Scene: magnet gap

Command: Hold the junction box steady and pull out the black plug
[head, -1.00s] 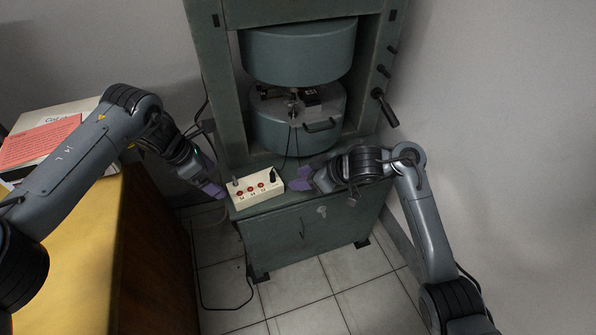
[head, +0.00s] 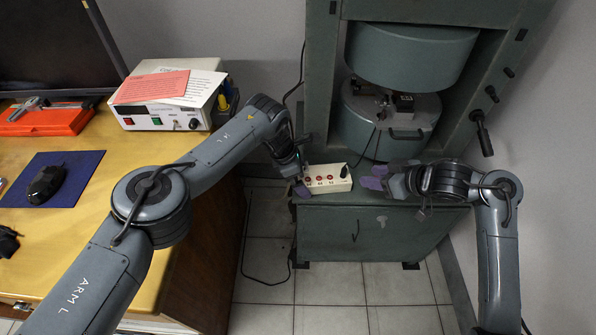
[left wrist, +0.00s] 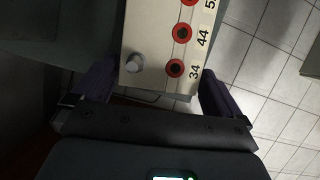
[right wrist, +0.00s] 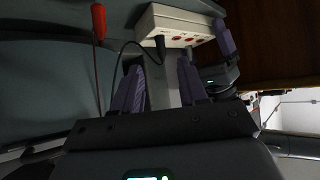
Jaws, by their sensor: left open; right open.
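The junction box (head: 322,182) is cream with red sockets and stands on the green cabinet top. The black plug (head: 344,171) sits upright in its right end; a dark cable runs from the plug (right wrist: 160,46) in the right wrist view. My left gripper (head: 299,184) is open at the box's left end. In the left wrist view, its purple fingers (left wrist: 157,84) stand on either side of the box end (left wrist: 150,84), by a grey knob. My right gripper (head: 378,178) is open and empty, right of the box. Its fingers (right wrist: 160,80) point toward the plug, apart from it.
The green magnet frame (head: 318,85) rises behind the box, with its round poles (head: 410,55) above. A red-handled item (right wrist: 98,20) lies near my right gripper. A wooden desk (head: 110,190) with a white instrument (head: 160,116) stands left.

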